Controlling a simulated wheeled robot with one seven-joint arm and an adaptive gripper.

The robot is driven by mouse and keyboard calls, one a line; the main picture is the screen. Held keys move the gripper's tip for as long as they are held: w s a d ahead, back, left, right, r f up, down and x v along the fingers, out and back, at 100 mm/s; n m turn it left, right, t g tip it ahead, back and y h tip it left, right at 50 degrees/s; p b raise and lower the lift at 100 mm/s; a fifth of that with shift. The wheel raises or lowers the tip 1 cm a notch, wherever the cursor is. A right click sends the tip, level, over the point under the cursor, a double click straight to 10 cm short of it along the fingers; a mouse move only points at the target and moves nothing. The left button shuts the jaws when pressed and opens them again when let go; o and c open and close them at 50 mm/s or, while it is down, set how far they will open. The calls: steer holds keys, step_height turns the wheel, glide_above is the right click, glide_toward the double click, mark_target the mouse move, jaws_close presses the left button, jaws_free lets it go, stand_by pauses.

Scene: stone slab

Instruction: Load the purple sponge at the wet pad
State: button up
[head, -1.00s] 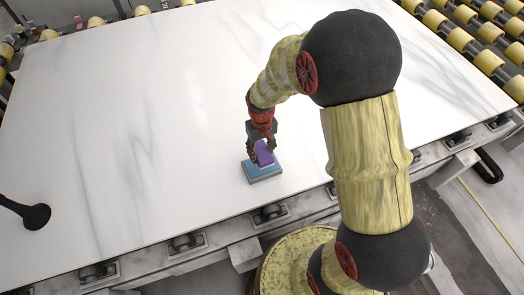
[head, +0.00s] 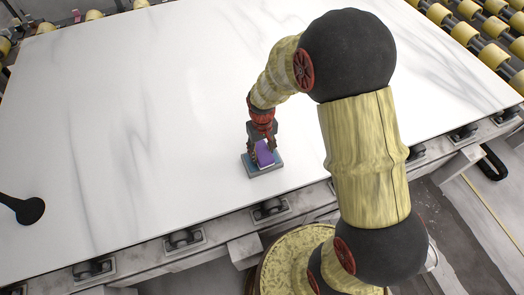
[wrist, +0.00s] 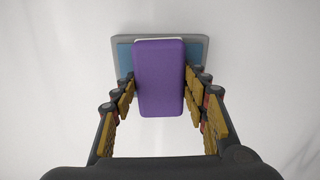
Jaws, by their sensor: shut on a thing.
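The purple sponge (head: 264,155) is held in my gripper (head: 258,152), over the wet pad. In the wrist view the sponge (wrist: 160,78) is upright in the picture between the two fingers, with a thin pale edge at its far end. The wet pad (head: 268,172) is a blue pad in a grey tray near the slab's front edge. In the wrist view the pad (wrist: 124,55) shows behind the sponge, which hides its middle. I cannot tell whether the sponge touches the pad.
The white veined stone slab (head: 130,110) is wide and mostly clear. A black rounded object (head: 28,210) reaches over its left side. Yellow rollers (head: 470,35) stand at the back right, and a metal roller frame (head: 215,232) runs along the front edge.

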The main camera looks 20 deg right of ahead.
mark_target(262, 151)
steer(key=shift+f, duration=0.6)
stand_by(1.7)
steer(key=shift+r+p, duration=2.45)
steer(key=shift+r, duration=1.1)
